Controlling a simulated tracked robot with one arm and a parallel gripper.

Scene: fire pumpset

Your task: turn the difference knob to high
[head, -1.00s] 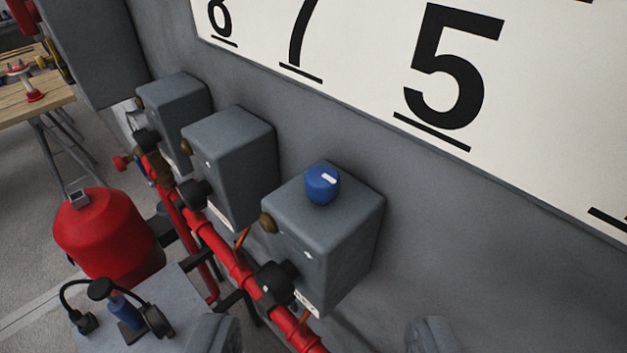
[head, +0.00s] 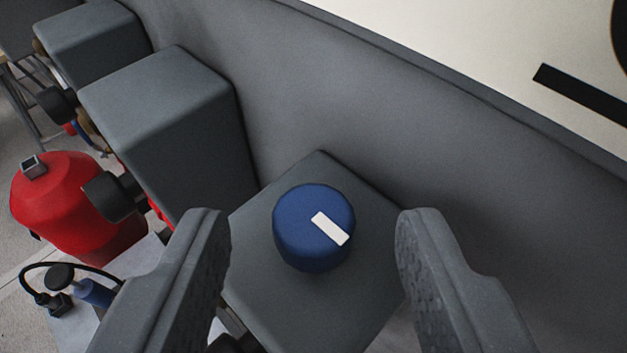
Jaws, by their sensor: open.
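The blue knob (head: 300,235) is a short round cap with a white pointer mark (head: 330,229) on its top. It sits on the top face of a grey box (head: 275,300) against the wall. The white mark slants toward the lower right in the picture. My gripper (head: 313,222) is open, with one finger to the left of the knob and one to the right. There is a gap between each finger and the knob, so neither appears to touch it. No setting labels are readable near the knob.
Two more grey boxes (head: 165,120) (head: 88,42) stand along the wall at left. A red tank (head: 70,205) and a blue-handled item (head: 95,292) are at lower left. The grey wall (head: 330,90) rises close behind the knob, with a white sign (head: 500,40) above.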

